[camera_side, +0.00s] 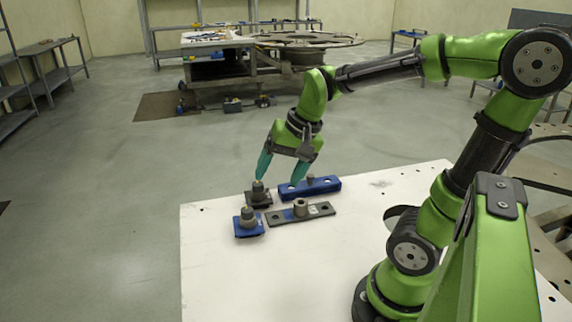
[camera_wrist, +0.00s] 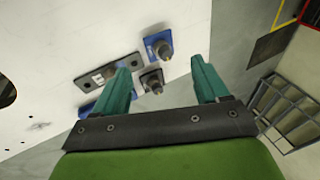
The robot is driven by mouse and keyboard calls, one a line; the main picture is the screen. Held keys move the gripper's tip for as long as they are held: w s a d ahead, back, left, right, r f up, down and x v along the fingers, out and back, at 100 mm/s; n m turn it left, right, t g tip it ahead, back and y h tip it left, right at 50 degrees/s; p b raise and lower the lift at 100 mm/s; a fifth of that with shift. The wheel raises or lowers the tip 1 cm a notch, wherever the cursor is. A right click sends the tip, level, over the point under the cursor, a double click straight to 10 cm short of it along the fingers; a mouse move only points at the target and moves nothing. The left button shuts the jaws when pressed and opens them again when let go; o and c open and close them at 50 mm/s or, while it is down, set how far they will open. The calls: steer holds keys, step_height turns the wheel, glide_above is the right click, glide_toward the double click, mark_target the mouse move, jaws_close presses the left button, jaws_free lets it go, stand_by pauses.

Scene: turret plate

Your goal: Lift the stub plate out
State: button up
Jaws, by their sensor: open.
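Several plates with upright stubs lie on the white table; I cannot tell which is called the stub plate. A small dark plate (camera_side: 261,203) with a pointed stub lies at the back left, and also shows between my fingers in the wrist view (camera_wrist: 149,87). A small blue plate (camera_side: 249,233) with a similar stub is in front of it. A long dark bar (camera_side: 321,209) carries a thick round stub. A long blue bar (camera_side: 325,185) with a short peg lies behind it. My gripper (camera_side: 278,178) is open and empty, fingers pointing down above the small dark plate and blue bar.
The white table (camera_side: 221,283) is bare in front of the plates, and its left edge is near the small plates. A large round frame on a stand (camera_side: 310,40) is far behind. Grey racks (camera_wrist: 291,107) stand off the table.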

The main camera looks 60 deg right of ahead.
mark_target(301, 203)
steer(key=w+d+f+m+g+h, duration=0.1)
steer(key=d+f+m+g, duration=0.1)
steer(key=d+m, duration=0.7)
steer(key=w+d+f+m+g, duration=0.2)
steer(key=d+m, duration=0.5)
steer(key=m, duration=0.3)
steer(key=f, duration=1.6)
steer(key=shift+s+a+f, duration=0.1)
steer(key=shift+s+f, duration=0.1)
steer(key=shift+s, duration=0.15)
steer(key=shift+c, duration=0.5)
steer(key=shift+r, duration=0.1)
jaws_close()
